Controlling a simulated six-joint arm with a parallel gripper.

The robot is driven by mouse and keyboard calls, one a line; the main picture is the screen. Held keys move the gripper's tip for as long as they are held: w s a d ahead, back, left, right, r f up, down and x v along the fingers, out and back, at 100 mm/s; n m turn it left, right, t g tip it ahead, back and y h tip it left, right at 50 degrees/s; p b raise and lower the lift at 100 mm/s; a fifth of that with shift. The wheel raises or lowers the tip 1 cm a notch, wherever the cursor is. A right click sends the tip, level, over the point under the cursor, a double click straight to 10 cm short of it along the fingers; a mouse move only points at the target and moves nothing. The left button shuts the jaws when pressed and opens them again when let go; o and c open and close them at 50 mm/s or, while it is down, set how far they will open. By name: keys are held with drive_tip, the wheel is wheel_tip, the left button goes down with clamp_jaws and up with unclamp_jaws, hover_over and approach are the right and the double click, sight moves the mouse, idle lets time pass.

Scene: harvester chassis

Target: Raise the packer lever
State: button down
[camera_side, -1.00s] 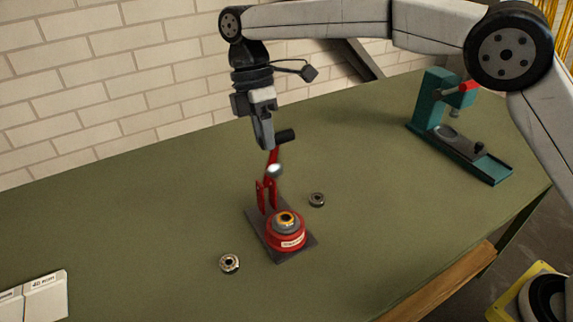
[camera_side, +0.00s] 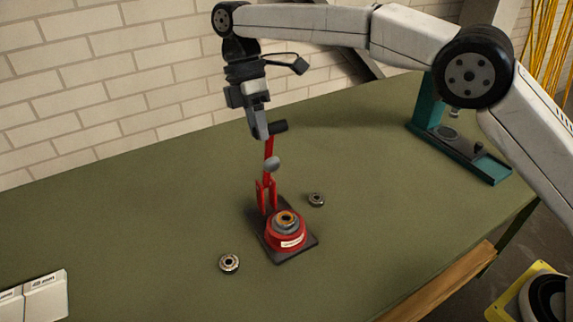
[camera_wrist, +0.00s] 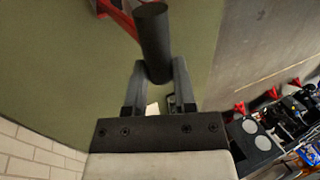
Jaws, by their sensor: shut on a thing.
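The packer is a small red press on a dark base plate (camera_side: 292,252), with a red round holder (camera_side: 288,240) at its front. A bearing (camera_side: 286,221) sits on top of the holder. The red packer lever (camera_side: 268,148) stands nearly upright, with a grey ball (camera_side: 272,164) partway along it and a black handle (camera_side: 280,126) at its top. My gripper (camera_side: 263,133) is at the lever's top, shut on the black handle. In the wrist view, the black handle (camera_wrist: 153,40) lies between my two fingers (camera_wrist: 158,80), and the red lever arm (camera_wrist: 118,14) runs off to the upper left.
Loose bearings lie on the green table (camera_side: 130,220), one left of the packer (camera_side: 229,263) and one right of it (camera_side: 316,199). A teal press (camera_side: 460,150) stands at the back right, partly behind my arm. White boxes (camera_side: 45,296) are at the front left.

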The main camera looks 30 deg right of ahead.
drive_tip(key=shift+c, duration=2.2)
unclamp_jaws()
drive_tip(key=shift+w+d+f, duration=0.15)
drive_tip(key=shift+w+f, duration=0.3)
drive_tip(key=shift+s+r, duration=0.1)
drive_tip(key=shift+r, duration=0.05)
drive_tip(key=shift+r, duration=0.1)
drive_tip(key=s+d+r, duration=0.5)
drive_tip(key=s+r, duration=0.7)
drive_tip(key=shift+s+d+r, duration=0.2)
drive_tip(key=shift+s+r, duration=0.15)
drive_tip(key=shift+s, duration=0.05)
